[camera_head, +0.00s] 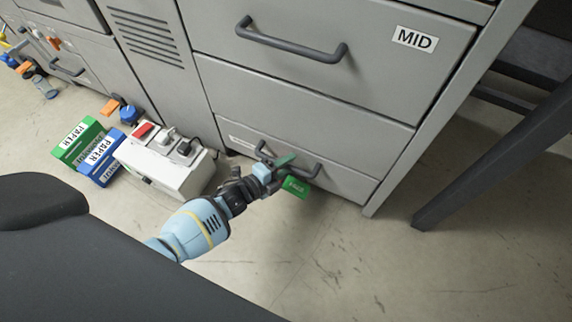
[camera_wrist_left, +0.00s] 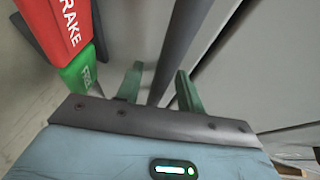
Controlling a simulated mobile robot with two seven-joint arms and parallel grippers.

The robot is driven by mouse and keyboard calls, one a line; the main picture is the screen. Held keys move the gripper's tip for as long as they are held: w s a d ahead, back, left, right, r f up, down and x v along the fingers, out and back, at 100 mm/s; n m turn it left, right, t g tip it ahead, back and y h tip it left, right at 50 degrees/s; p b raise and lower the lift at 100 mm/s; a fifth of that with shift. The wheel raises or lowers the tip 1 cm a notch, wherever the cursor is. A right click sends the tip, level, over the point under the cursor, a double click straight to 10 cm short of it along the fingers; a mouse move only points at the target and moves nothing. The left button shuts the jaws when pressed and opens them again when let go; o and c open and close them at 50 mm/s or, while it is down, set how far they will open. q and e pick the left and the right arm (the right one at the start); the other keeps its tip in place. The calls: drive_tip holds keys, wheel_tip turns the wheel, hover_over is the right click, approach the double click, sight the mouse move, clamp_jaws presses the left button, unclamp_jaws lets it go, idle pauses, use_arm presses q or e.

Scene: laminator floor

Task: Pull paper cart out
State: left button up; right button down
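The paper cart looks to be the low grey front panel (camera_head: 345,178) at the bottom of the cabinet; its label is too small to read. Its dark bar handle (camera_head: 316,168) also shows in the left wrist view (camera_wrist_left: 182,45). My left gripper (camera_head: 275,162) is at this handle. In the left wrist view its two green fingers (camera_wrist_left: 158,88) stand apart with the bar between them, and gaps show beside the bar. A green FREE tag (camera_head: 296,186) hangs by the handle, and a red BRAKE tag (camera_wrist_left: 62,25) shows above it in the wrist view. My right gripper is not in view.
Above is a grey drawer marked MID (camera_head: 414,39) with a long handle (camera_head: 290,42). A white switch box (camera_head: 165,170) and green (camera_head: 78,142) and blue (camera_head: 100,158) PAPER packs lie left. A dark table leg (camera_head: 490,145) stands right. The floor in front is clear.

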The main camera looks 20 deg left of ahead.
use_arm(q)
drive_tip(key=c, duration=0.8)
clamp_jaws()
drive_tip(key=shift+s, duration=0.1)
drive_tip(key=s+a+p, duration=0.1)
drive_tip(key=s+p, duration=0.4)
drive_tip(key=s, duration=3.2)
drive_tip(key=shift+s+a, duration=0.2)
drive_tip(key=shift+s, duration=0.2)
